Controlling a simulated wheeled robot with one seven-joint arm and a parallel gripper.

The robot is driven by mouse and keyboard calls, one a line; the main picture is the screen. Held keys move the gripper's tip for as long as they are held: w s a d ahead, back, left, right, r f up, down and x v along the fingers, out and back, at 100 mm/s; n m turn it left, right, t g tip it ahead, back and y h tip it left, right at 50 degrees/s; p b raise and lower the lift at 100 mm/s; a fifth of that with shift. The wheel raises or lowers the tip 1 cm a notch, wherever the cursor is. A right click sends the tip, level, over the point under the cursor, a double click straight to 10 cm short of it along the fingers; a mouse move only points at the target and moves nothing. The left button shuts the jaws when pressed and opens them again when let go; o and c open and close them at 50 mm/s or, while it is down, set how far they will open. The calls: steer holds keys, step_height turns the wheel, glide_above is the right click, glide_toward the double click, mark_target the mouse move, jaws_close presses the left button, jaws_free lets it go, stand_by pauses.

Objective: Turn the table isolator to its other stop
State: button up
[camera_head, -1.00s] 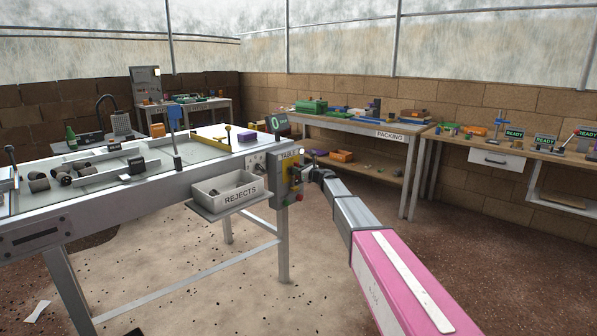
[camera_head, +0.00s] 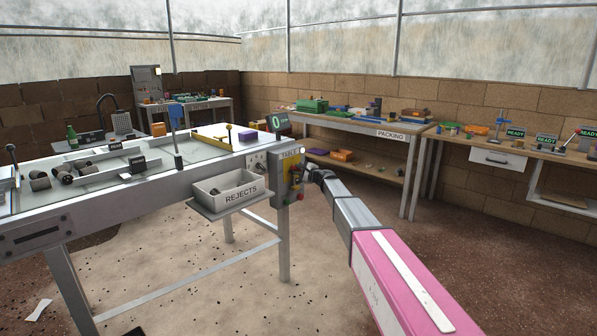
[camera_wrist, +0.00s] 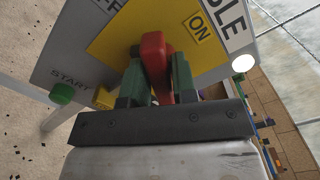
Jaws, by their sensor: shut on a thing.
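The table isolator is a red handle (camera_wrist: 153,55) on a yellow plate (camera_wrist: 115,45) of a grey control box, seen close in the wrist view. A boxed ON label (camera_wrist: 198,27) is beside the handle, and part of another label ending in F shows at the upper left. My gripper (camera_wrist: 160,70) has its two green fingers shut on the red handle, one on each side. In the head view the box (camera_head: 287,172) hangs at the table's right end, with my gripper (camera_head: 302,176) at its face; the handle is too small there to read.
A green START button (camera_wrist: 62,93) is close to my fingers. A white indicator lamp (camera_wrist: 243,63) is at the box edge. The REJECTS tray (camera_head: 230,190) juts out left of the box. The PACKING bench (camera_head: 350,124) stands behind. The floor around my arm is clear.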

steer(key=n, duration=0.5)
steer(key=shift+s+f+n, duration=0.15)
steer(key=shift+f+n, duration=0.1)
steer(key=shift+n, duration=0.05)
stand_by(0.5)
steer(key=o, duration=0.8)
steer(key=v, duration=1)
steer(key=shift+s+d, duration=0.25)
steer(key=shift+d, duration=0.05)
